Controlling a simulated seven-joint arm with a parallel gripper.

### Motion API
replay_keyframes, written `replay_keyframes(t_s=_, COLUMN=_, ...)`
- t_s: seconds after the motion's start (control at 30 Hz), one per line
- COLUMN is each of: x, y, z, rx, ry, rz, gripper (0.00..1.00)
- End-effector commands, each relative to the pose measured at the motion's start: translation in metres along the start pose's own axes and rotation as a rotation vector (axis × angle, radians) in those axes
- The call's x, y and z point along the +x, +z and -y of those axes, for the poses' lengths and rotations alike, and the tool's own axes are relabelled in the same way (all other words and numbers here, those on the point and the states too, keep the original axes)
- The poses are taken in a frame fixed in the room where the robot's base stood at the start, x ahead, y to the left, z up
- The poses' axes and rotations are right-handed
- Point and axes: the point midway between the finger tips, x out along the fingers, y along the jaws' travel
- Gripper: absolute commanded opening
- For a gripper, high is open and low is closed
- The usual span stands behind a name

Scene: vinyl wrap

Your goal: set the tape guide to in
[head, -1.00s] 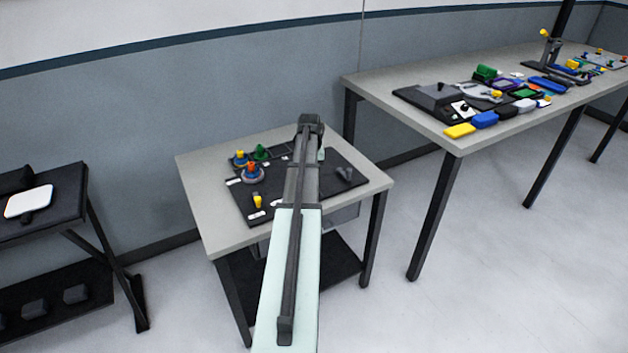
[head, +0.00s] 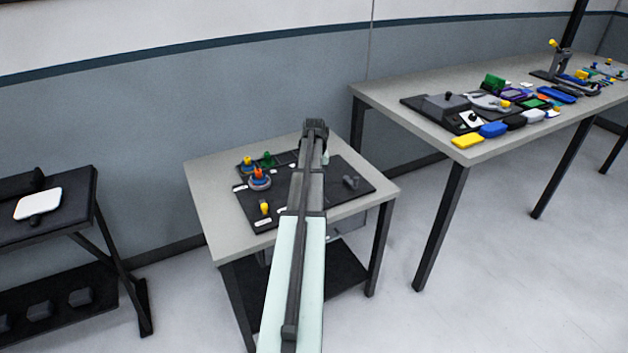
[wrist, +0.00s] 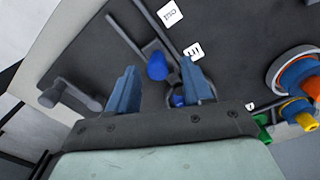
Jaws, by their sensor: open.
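In the wrist view, a blue knob (wrist: 157,66) on a dark bar sits on the dark panel (wrist: 225,30). It looks like the tape guide's handle, though I cannot be sure. One white label (wrist: 170,14) lies near the bar's upper end and another (wrist: 193,50) lies to the right of the knob; their text is too small to read surely. My gripper (wrist: 160,80) is open above the panel, with the knob showing between its two fingers and nothing held. A second blue part (wrist: 180,100) is partly hidden by the right finger. In the head view my arm hides the knob.
A grey handle (wrist: 65,95) is left of my gripper. An orange and blue dial (wrist: 297,72), a yellow knob (wrist: 303,112) and a green part (wrist: 262,128) are at the right. The small table (head: 207,190) has bare edges. A longer bench (head: 375,92) holds several tools.

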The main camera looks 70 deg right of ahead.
Motion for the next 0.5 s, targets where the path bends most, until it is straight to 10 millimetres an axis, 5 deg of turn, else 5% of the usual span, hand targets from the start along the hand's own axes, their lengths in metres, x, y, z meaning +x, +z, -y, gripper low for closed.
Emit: replay_keyframes(t_s=0.5, x=-0.082, y=-0.001, z=0.0, rx=0.0, ry=0.0, rz=-0.003, gripper=0.5)
